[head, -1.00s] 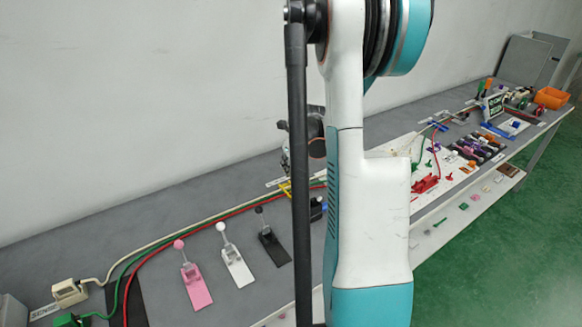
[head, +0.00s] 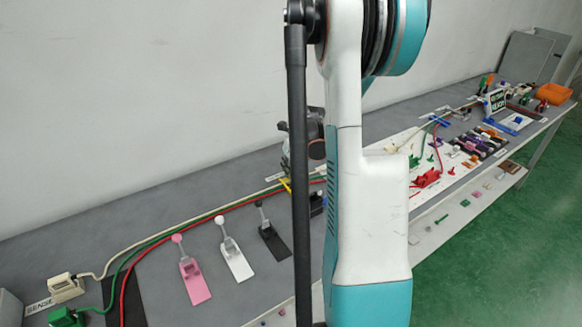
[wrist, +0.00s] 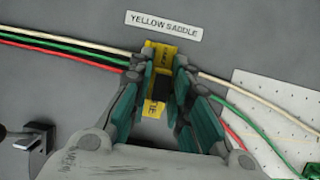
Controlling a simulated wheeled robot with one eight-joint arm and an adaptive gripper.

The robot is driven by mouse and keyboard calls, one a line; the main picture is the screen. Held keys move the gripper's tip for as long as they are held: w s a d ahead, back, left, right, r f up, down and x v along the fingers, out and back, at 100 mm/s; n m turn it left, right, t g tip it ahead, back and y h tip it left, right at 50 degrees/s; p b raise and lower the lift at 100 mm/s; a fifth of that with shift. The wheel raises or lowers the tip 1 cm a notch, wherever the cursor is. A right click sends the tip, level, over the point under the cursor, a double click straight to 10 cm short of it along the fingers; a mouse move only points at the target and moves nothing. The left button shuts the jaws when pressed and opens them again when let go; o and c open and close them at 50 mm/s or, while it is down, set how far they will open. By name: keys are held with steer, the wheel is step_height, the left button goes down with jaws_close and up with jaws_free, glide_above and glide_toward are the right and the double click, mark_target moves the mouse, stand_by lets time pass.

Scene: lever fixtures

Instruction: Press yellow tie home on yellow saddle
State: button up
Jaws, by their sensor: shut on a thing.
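The yellow saddle (wrist: 165,49) sits on the grey bench just below its "YELLOW SADDLE" label, in the upper middle of the wrist view. The yellow tie (wrist: 153,109) shows as a yellow strip with dark letters between my fingers, below a black block (wrist: 161,88). My gripper (wrist: 160,85) is shut on the tie at the saddle, its teal pads on either side. How far the tie is seated is hidden by the fingers. In the head view a bit of yellow at the saddle (head: 286,184) shows beside my arm, which hides most of the gripper.
White, green and red cables (wrist: 70,47) run along the bench and pass under my fingers. Pink (head: 195,280), white (head: 236,263) and black (head: 272,243) lever fixtures stand in front of the cables. A white perforated board (wrist: 275,105) lies to the right.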

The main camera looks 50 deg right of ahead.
steer(key=shift+f+b, duration=0.3)
stand_by(0.4)
steer(key=shift+f+b, duration=0.3)
steer(key=shift+f, duration=0.05)
steer(key=shift+f+b, duration=0.35)
steer(key=shift+f, duration=0.1)
steer(key=shift+f, duration=0.3)
steer(key=shift+f+b, duration=0.7)
steer(key=shift+b, duration=0.1)
stand_by(0.3)
steer(key=o, duration=0.9)
steer(key=shift+c, duration=0.2)
steer(key=shift+o, duration=0.6)
steer(key=o, duration=0.4)
steer(key=shift+c, duration=0.2)
